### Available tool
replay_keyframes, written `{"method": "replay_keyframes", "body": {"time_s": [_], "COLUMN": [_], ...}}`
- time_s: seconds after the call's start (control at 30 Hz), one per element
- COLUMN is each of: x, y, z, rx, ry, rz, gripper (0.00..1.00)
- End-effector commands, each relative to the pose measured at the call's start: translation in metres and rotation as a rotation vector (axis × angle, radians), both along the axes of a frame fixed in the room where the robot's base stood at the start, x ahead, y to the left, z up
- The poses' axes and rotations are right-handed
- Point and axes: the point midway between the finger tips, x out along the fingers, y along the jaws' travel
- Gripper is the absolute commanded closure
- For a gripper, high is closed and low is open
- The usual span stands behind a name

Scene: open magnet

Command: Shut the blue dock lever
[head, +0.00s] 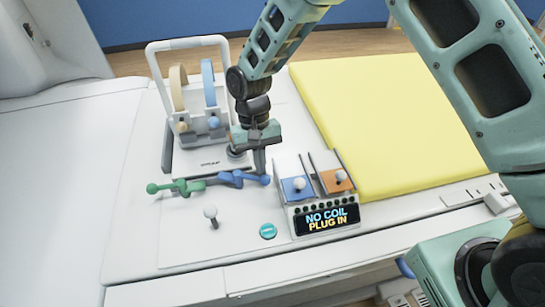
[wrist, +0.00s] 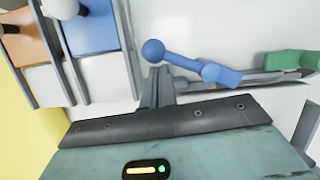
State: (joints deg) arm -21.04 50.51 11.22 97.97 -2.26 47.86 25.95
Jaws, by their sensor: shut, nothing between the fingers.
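The blue dock lever (head: 238,178) lies on the white deck, its ball end pointing right. In the wrist view the blue lever (wrist: 190,63) runs from its ball at the left to a thicker hub at the right. My gripper (head: 260,168) is shut and empty, pointing down close by the ball end. In the wrist view the fingertips of my gripper (wrist: 158,72) show just below the ball; I cannot tell whether they touch it.
A green lever (head: 177,187) lies left of the blue one. A dock box with blue (head: 297,189) and orange (head: 335,180) slots and a display reading "NO COIL PLUG IN" (head: 327,219) stands right. A coil frame (head: 153,62) stands behind; a yellow pad (head: 385,120) lies right.

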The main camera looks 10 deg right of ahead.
Motion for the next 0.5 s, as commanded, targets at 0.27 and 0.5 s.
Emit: {"method": "replay_keyframes", "body": {"time_s": [0.27, 0.5], "x": [-0.017, -0.030], "y": [0.003, 0.008], "z": [0.000, 0.000], "rx": [-0.001, -0.001], "ry": [0.001, 0.001], "rz": [-0.261, -0.490], "gripper": [1.00, 1.00]}}
